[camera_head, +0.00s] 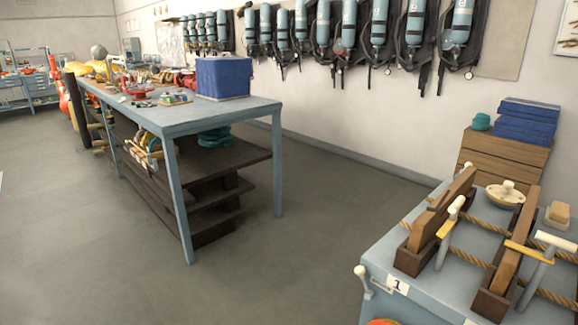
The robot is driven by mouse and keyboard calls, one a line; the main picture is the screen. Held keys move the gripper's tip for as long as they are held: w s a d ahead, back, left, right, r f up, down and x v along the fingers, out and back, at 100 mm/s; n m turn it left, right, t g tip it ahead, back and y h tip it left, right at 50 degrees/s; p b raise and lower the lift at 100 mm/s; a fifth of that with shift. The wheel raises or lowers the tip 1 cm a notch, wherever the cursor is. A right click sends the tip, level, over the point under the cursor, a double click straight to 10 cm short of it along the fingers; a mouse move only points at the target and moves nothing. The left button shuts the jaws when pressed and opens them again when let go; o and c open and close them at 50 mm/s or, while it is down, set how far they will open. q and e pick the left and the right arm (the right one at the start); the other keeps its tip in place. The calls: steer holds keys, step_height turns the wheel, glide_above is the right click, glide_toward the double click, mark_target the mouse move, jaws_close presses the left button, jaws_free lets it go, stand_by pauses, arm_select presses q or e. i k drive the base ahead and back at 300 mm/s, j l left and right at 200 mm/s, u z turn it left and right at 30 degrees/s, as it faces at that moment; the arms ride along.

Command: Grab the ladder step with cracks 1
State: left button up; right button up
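A blue-grey workbench (385,250) at the lower right has a white tag with the number 1 (398,285). On it, a brown wooden ladder step (440,208) stands on edge in a dark wooden holder (410,262). A second wooden step (512,245) stands in another dark holder (490,303) to its right. Ropes (470,257) run between them. Metal clamps with pale handles (448,225) stand against both steps. I cannot make out cracks on either step at this size. Neither of my grippers is in view.
A long table (225,115) with a blue box (222,77) and tools stands at the left. A wooden cabinet (505,152) with blue cases is behind the workbench. Air cylinders (378,22) hang on the back wall. The grey floor (290,265) between table and workbench is clear.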

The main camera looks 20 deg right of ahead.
mark_target(424, 229)
steer(key=z, duration=1.3)
steer(key=i+j+z, duration=0.1)
steer(key=j, duration=0.25)
steer(key=i+j+z, duration=0.1)
steer(key=i+j, duration=0.15)
steer(key=i+j+z, duration=0.15)
steer(key=j, duration=0.3)
steer(key=i+j+z, duration=0.1)
steer(key=j, duration=0.25)
steer(key=i+j+z, duration=0.1)
steer(key=j, duration=0.3)
steer(key=i, duration=0.1)
